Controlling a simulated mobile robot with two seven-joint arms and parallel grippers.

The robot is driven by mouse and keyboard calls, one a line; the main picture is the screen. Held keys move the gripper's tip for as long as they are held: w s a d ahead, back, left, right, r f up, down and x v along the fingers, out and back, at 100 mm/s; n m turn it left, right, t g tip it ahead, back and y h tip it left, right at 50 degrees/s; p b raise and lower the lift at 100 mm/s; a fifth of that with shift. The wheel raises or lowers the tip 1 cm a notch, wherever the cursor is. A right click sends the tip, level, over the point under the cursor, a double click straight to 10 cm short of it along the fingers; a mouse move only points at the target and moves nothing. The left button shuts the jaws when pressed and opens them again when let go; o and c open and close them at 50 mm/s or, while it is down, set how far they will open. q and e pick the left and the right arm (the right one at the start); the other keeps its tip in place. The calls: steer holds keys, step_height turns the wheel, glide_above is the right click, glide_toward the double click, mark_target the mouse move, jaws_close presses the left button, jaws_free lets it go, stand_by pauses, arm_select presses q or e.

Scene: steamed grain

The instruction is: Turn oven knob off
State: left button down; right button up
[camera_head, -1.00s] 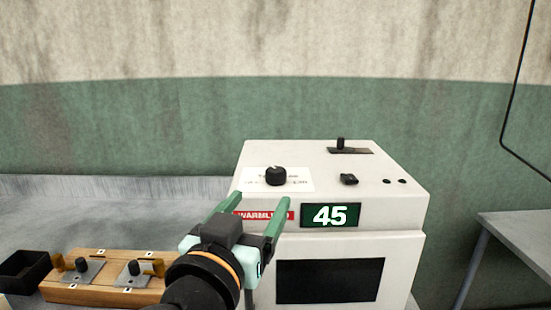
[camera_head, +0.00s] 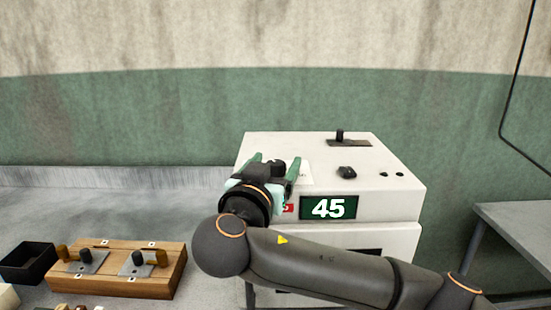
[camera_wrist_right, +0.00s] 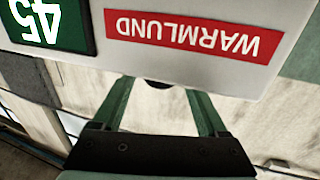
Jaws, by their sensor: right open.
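The white oven (camera_head: 390,207) has a green display reading 45 (camera_head: 328,208) on its front. The round black knob (camera_head: 279,164) on its top panel is partly hidden by my right gripper in the head view. In the right wrist view, only a dark sliver of the knob (camera_wrist_right: 158,85) shows beyond the oven's edge. My right gripper (camera_head: 276,157) is open, with its green fingers on either side of the knob in the head view. Contact cannot be seen. The gripper also shows in the right wrist view (camera_wrist_right: 160,88). My left gripper is not in view.
A wooden block with metal fittings (camera_head: 150,285) and a black box (camera_head: 28,262) lie at the left. A grey table (camera_head: 515,222) stands at the right.

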steer(key=shift+w+d, duration=0.1)
steer(key=shift+w, duration=0.3)
steer(key=shift+c, duration=0.3)
steer(key=shift+f, duration=0.1)
jaws_close()
